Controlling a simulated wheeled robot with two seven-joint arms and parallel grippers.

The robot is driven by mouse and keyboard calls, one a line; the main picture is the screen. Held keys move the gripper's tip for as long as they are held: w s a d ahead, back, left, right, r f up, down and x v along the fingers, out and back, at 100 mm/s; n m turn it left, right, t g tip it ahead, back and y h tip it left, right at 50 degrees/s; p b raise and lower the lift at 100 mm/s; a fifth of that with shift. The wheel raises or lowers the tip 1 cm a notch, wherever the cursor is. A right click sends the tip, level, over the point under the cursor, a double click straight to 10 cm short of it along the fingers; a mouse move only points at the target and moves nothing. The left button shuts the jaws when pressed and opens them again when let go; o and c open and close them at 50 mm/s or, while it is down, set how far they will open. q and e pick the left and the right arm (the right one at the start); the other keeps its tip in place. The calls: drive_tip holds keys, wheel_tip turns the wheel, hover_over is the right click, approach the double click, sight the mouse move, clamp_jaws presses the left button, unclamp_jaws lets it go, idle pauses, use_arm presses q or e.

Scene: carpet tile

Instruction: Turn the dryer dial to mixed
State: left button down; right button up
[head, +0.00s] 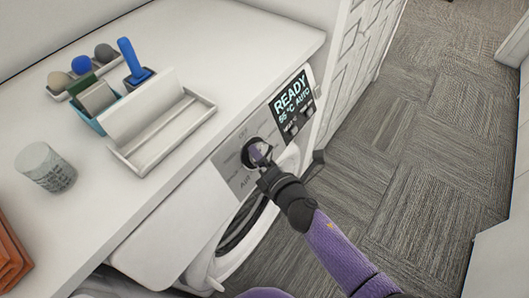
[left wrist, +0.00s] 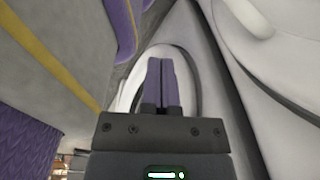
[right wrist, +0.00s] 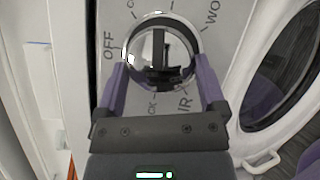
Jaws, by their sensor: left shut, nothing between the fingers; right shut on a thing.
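The dryer dial (right wrist: 160,42) is a round chrome knob with a dark bar across its face. It sits on a grey panel whose printed words ring it; "OFF" and "WO" can be read, others are cut off or covered. My right gripper (right wrist: 163,70) is shut on the dial, one purple finger on each side. In the head view the same right gripper (head: 262,157) meets the dial (head: 249,150) and covers part of it. My left gripper (left wrist: 161,80) is shut and empty, low near a white machine.
On the white counter (head: 235,50) are a white tray (head: 160,130), several brushes, a blue-handled tool (head: 131,60), a grey cup (head: 47,168) and an orange-brown item (head: 10,255). The round dryer door (right wrist: 285,70) is beside the panel. Carpeted floor (head: 420,150) lies open at right.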

drive_tip(key=shift+r+m+h+p, duration=0.15)
drive_tip(key=shift+m+h+p, duration=0.3)
drive_tip(key=shift+m, duration=0.25)
drive_tip(key=o, duration=0.9)
drive_tip(key=shift+o, duration=0.2)
